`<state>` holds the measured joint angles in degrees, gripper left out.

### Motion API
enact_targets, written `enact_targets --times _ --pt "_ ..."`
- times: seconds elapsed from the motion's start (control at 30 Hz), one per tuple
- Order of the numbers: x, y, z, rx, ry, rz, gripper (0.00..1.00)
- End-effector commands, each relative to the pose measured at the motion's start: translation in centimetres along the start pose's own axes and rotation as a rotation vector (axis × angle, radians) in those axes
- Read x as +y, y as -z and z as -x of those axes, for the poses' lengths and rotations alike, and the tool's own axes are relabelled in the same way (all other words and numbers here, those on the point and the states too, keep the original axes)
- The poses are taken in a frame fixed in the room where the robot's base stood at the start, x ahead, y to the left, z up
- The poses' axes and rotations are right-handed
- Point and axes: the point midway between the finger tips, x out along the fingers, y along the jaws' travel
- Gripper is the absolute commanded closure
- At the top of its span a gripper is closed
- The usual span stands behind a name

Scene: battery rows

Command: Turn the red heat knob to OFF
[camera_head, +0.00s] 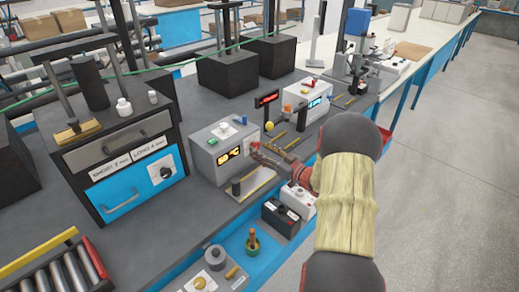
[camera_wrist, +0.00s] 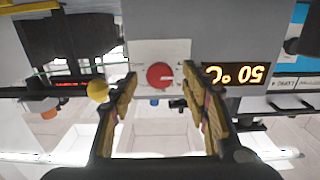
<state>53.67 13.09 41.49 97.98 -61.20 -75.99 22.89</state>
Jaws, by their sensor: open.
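The red heat knob (camera_wrist: 160,75) sits on a white dial plate (camera_wrist: 178,48) in the wrist view, which is upside down. I cannot read its dial marks or pointer setting. It is on the front of a grey box (camera_head: 205,168), beside an orange display (camera_wrist: 236,75) reading 50 °C. In the head view my gripper largely covers the knob. My gripper (camera_wrist: 158,76) is open, with one finger on each side of the knob. I cannot tell whether the fingers touch it.
A yellow ball (camera_wrist: 97,91) appears left of the fingers in the wrist view. A black-and-blue cabinet (camera_head: 120,170) stands left of the grey box. A black battery (camera_head: 281,218) and a blue tray (camera_head: 262,262) lie below my arm. A white device (camera_head: 301,99) stands behind.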

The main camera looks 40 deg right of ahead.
Motion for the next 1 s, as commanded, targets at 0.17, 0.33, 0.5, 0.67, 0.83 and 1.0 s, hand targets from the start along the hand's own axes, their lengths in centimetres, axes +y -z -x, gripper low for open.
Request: enact_targets --times 0.17,0.33,0.5,0.67,0.83,1.0 --pt "0.2 0.0 3.7 -0.001 -0.006 -0.002 0.54" --pt "0.1 -0.1 7.1 -0.001 -0.006 -0.002 0.54" --pt "0.1 -0.1 9.4 -0.001 -0.003 -0.002 0.54" --pt "0.1 -0.1 10.4 -0.001 -0.003 -0.001 0.54" --pt "0.0 -0.1 10.6 -0.002 -0.001 -0.001 0.54" --pt "0.0 -0.1 10.6 -0.002 -0.001 -0.001 0.54"
